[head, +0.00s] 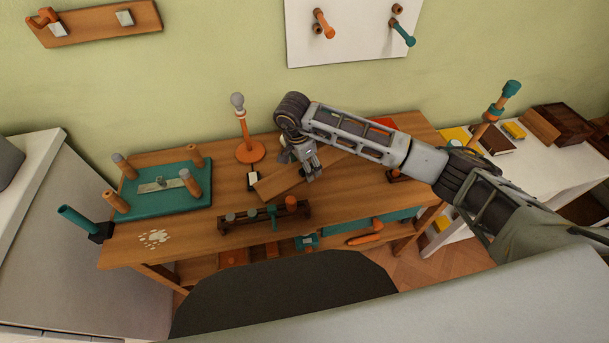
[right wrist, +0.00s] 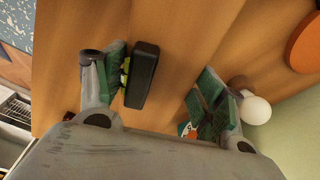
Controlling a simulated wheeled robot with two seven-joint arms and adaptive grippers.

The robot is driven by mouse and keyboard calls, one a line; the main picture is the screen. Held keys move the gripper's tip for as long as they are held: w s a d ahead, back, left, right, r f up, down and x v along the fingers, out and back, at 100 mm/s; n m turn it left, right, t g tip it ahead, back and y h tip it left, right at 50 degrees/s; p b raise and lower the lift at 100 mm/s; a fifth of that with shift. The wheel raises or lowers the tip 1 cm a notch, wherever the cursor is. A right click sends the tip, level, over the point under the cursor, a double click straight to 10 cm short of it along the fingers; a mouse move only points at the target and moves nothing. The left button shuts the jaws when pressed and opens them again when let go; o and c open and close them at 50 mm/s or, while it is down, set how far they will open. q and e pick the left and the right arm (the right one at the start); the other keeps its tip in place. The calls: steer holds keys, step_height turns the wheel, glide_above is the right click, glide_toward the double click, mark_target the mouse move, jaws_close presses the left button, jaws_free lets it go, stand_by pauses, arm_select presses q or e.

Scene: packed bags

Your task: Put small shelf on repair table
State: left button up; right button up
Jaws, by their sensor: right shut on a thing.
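The small shelf, which I take to be the brown wooden plank (head: 277,184), is at the middle of the wooden repair table (head: 350,193), tilted across it in the head view. My right gripper (head: 306,168) is over the plank and shut on it. In the right wrist view, the green fingers of my right gripper (right wrist: 160,95) stand apart, with wood between them and a black block (right wrist: 143,76) close to the left finger. I cannot tell whether the plank touches the tabletop. My left gripper is not in view.
An orange stand (head: 249,152) is behind the plank. A teal pegged board (head: 160,190) is at the table's left. A dark peg rack (head: 264,217) is in front. A white side table (head: 560,170) with books and boxes is at the right. A dark chair back (head: 280,295) is nearest.

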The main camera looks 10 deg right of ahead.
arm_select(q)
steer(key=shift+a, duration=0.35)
arm_select(e)
steer(key=shift+f, duration=0.7)
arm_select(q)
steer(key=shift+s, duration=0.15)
